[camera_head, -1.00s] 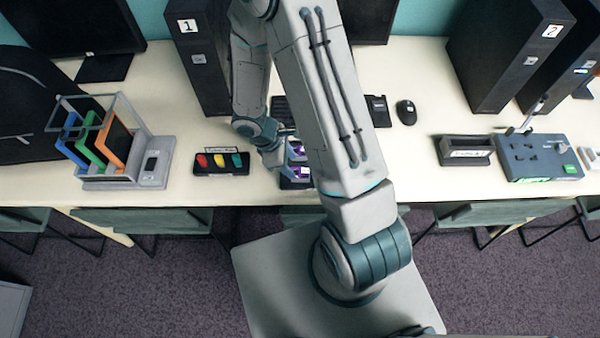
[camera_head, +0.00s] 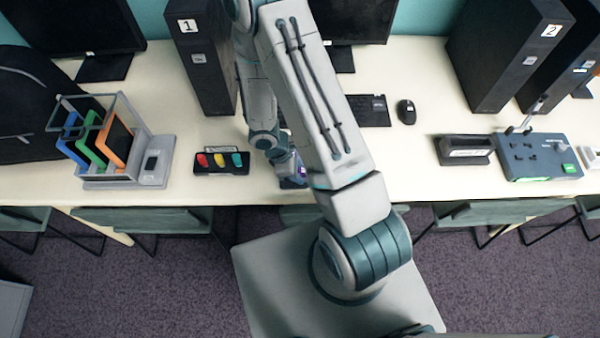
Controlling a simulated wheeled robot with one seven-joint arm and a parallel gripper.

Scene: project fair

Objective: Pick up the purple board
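The purple board (camera_head: 302,170) shows only as a small purple patch on the desk near its front edge, right of the block with coloured buttons. My arm hides most of it. My gripper (camera_head: 291,178) is at the end of the arm, pointing down at the board's spot. Its fingers are too small and too covered to tell whether they are open or shut, or whether they touch the board.
A rack (camera_head: 105,150) with blue, green and orange boards stands at left. A black block (camera_head: 221,170) with red, yellow and teal buttons is left of my gripper. A dark tray (camera_head: 464,150) and a blue-grey device (camera_head: 540,157) are at right. Towers and monitors stand behind.

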